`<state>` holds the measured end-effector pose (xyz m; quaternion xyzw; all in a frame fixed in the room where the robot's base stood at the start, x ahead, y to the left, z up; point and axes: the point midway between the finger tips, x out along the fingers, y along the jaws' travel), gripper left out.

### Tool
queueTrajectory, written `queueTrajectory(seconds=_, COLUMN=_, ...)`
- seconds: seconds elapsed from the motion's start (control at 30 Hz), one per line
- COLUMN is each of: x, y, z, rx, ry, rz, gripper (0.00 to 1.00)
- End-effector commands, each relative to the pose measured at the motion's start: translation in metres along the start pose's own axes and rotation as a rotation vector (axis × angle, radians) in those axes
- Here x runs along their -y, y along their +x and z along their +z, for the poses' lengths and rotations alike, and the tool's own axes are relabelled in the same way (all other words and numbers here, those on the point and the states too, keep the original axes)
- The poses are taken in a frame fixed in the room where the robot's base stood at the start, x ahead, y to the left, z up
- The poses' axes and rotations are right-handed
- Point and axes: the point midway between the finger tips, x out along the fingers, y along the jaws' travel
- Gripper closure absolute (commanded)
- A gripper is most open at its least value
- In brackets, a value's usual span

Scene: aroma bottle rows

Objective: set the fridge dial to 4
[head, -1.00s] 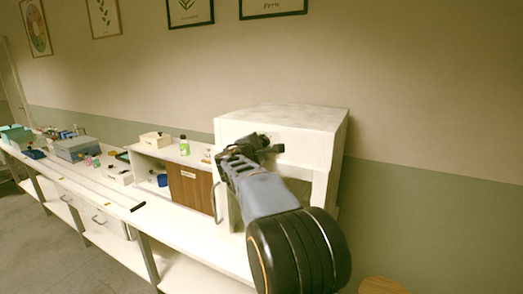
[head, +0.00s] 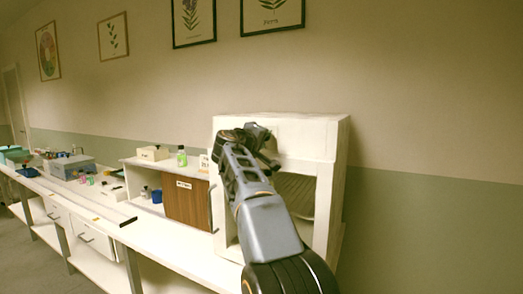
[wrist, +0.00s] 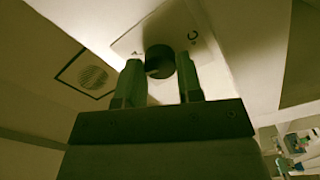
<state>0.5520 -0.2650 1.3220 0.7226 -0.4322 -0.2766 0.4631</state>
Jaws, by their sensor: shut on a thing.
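My gripper (head: 245,135) is at the upper front panel of the fridge and hides the dial in the head view. In the wrist view the dark round dial (wrist: 160,58) sits on a light plate (wrist: 207,42) with a small dark mark at its upper right. My gripper (wrist: 160,77) is shut on the dial, one finger on each side of it. The dial's numbers and its setting cannot be read.
A vent-like round grille (wrist: 93,77) lies left of the dial in the wrist view. A brown-doored cabinet (head: 186,200) with a green bottle (head: 182,157) on top is to the left. Free wall lies to the right.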

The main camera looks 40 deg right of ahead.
Motion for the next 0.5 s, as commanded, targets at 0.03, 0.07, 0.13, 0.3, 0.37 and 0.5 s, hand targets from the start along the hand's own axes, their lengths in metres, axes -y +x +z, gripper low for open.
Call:
queueTrajectory(seconds=0.03, x=0.0054, y=0.0002, z=0.0021, rx=0.0, ry=0.046, rz=-0.001, gripper=0.9)
queueTrajectory(seconds=0.07, x=0.005, y=0.0002, z=0.0021, rx=0.001, ry=0.074, rz=0.0, gripper=0.9)
queueTrajectory(seconds=0.13, x=0.005, y=0.0003, z=0.0019, rx=0.001, ry=0.138, rz=-0.001, gripper=0.9)
queueTrajectory(seconds=0.3, x=0.0041, y=0.0003, z=0.0014, rx=0.001, ry=0.279, rz=-0.001, gripper=0.9)
queueTrajectory(seconds=0.37, x=0.0037, y=0.0003, z=0.0012, rx=0.001, ry=0.323, rz=0.0, gripper=0.9)
queueTrajectory(seconds=0.5, x=0.0034, y=0.0004, z=0.0009, rx=0.002, ry=0.412, rz=-0.001, gripper=0.9)
